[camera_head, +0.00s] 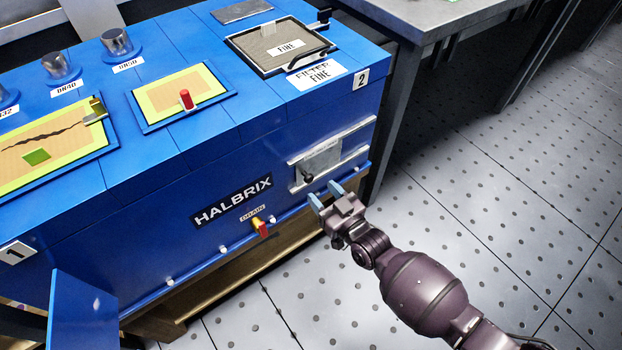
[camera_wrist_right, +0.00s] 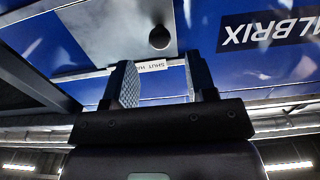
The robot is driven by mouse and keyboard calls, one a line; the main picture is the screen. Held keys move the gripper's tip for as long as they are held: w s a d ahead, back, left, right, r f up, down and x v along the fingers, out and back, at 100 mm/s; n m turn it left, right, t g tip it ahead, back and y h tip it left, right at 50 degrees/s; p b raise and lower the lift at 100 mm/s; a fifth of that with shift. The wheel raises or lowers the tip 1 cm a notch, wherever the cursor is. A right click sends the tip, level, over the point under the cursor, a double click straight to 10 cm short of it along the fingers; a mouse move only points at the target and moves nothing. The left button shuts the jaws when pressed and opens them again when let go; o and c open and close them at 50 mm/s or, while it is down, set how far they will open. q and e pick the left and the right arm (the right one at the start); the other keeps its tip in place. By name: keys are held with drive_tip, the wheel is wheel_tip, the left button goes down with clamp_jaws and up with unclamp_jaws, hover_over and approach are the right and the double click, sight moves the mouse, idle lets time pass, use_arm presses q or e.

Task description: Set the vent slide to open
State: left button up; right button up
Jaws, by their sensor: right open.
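The vent slide is a grey metal plate (camera_head: 320,160) between two pale rails on the blue housing's front, at its right end. It has a dark round knob (camera_head: 307,178) at its lower left. In the right wrist view, which is upside down, the plate (camera_wrist_right: 110,30) and knob (camera_wrist_right: 159,37) show close up, with a small white label (camera_wrist_right: 152,66) reading "SHUT" and more on the rail. My right gripper (camera_head: 325,196) is open and empty, just in front of and below the slide. Its fingers (camera_wrist_right: 163,82) appear apart from the knob. My left gripper is out of view.
The blue housing (camera_head: 150,195) has a HALBRIX plate (camera_head: 232,201) and a red-yellow drain tap (camera_head: 260,227) left of the slide. A filter frame (camera_head: 280,45) is on top. A grey table (camera_head: 430,15) stands behind right. The perforated floor at right is clear.

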sight(311, 180)
drive_tip(key=b+x, duration=0.1)
drive_tip(key=x, duration=0.3)
drive_tip(key=shift+w+a+f, duration=0.15)
drive_tip(key=shift+w+a, duration=0.25)
drive_tip(key=shift+w, duration=0.1)
clamp_jaws()
drive_tip(key=w+d, duration=0.1)
drive_tip(key=d, duration=0.1)
drive_tip(key=w+d+b, duration=0.1)
drive_tip(key=w+d, duration=0.1)
drive_tip(key=d, duration=0.1)
drive_tip(key=w+d, duration=0.2)
drive_tip(key=d, duration=0.1)
drive_tip(key=shift+w+f+b, duration=0.1)
drive_tip(key=shift+w+b, duration=0.15)
drive_tip(key=shift+b, duration=0.1)
drive_tip(key=shift+w+d+r, duration=0.25)
drive_tip(key=shift+w+d, duration=0.05)
